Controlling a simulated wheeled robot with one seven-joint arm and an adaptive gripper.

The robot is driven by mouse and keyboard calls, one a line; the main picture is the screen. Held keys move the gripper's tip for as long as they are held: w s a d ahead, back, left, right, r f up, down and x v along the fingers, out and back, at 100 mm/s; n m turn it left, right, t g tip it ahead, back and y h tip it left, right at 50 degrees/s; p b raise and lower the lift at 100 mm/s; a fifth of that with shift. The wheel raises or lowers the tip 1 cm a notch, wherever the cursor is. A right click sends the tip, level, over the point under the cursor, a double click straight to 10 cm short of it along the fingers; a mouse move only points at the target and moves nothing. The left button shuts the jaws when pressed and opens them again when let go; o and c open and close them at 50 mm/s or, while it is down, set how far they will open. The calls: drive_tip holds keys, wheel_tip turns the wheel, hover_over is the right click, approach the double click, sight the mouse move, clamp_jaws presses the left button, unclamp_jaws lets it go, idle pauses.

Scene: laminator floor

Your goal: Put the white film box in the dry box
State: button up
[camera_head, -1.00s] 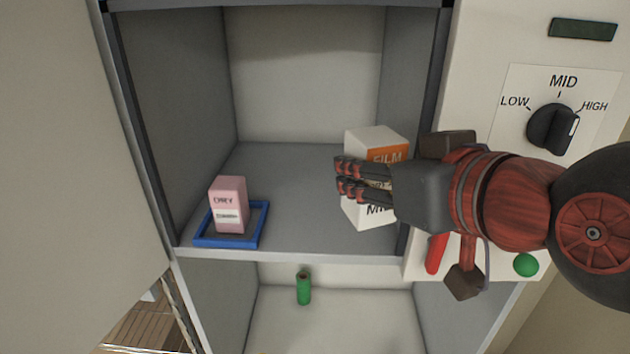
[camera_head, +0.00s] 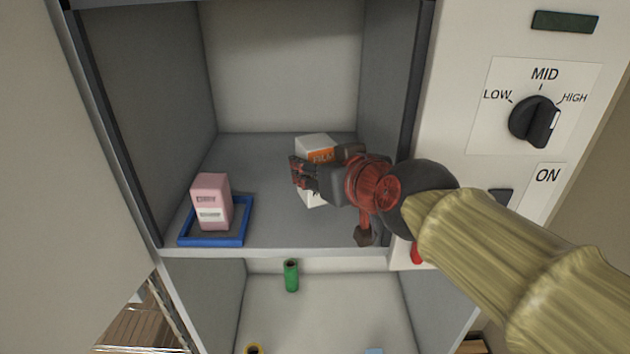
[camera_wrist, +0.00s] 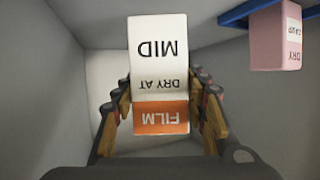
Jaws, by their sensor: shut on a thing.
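The white film box (camera_head: 315,145) has an orange FILM band. In the wrist view the white film box (camera_wrist: 158,62) also reads "DRY AT" and "MID". My gripper (camera_head: 303,176) is shut on it, with fingers on both sides in the wrist view (camera_wrist: 160,100). The box is inside the upper compartment of the dry box (camera_head: 285,70), at its right side; my gripper hides part of it. I cannot tell whether its base touches the compartment floor.
A pink DRY box (camera_head: 211,202) stands in a blue tray (camera_head: 246,228) at the compartment's front left. A green cylinder (camera_head: 291,276) stands in the lower compartment. A dial (camera_head: 535,121) on the right panel points near HIGH. The compartment floor between tray and film box is clear.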

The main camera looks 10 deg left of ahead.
drive_tip(key=shift+w+a+f, duration=0.1)
drive_tip(key=shift+w+f, duration=0.05)
drive_tip(key=shift+f, duration=0.1)
drive_tip(key=f, duration=0.1)
drive_tip(key=f+b, duration=0.1)
drive_tip(key=f, duration=0.1)
drive_tip(key=shift+w+a+f, duration=0.1)
drive_tip(key=shift+w+a, duration=0.05)
drive_tip(key=shift+w, duration=0.1)
drive_tip(key=shift+f, duration=0.1)
drive_tip(key=shift+f+b, duration=0.25)
drive_tip(key=shift+b, duration=0.15)
drive_tip(key=o, duration=1.4)
drive_tip(key=shift+p+v, duration=1.35)
drive_tip(key=shift+v, duration=4.25)
drive_tip(key=shift+f, duration=0.1)
